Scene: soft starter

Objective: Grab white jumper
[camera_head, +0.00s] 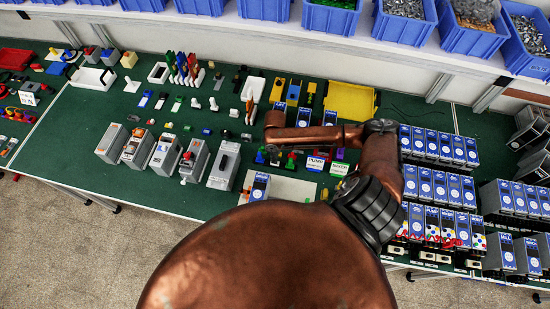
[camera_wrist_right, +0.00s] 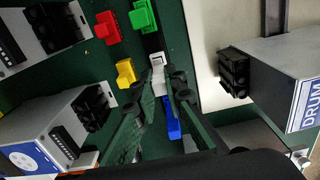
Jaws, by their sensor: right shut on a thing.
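My right gripper (camera_head: 275,152) reaches down over the green table in the head view, small and partly hidden by its own arm. In the right wrist view its two fingers (camera_wrist_right: 166,88) are closed around the white jumper (camera_wrist_right: 157,62). The white end of the jumper shows just beyond the fingertips; the rest is hidden between them. I cannot tell whether it touches the table. The white jumper cannot be made out in the head view. My left gripper is not in view.
Around the fingers lie a red jumper (camera_wrist_right: 107,27), a green jumper (camera_wrist_right: 142,16), a yellow jumper (camera_wrist_right: 125,73) and a blue piece (camera_wrist_right: 173,120). Grey devices with black terminals (camera_wrist_right: 52,25) stand on both sides. A yellow tray (camera_head: 350,101) lies behind my arm.

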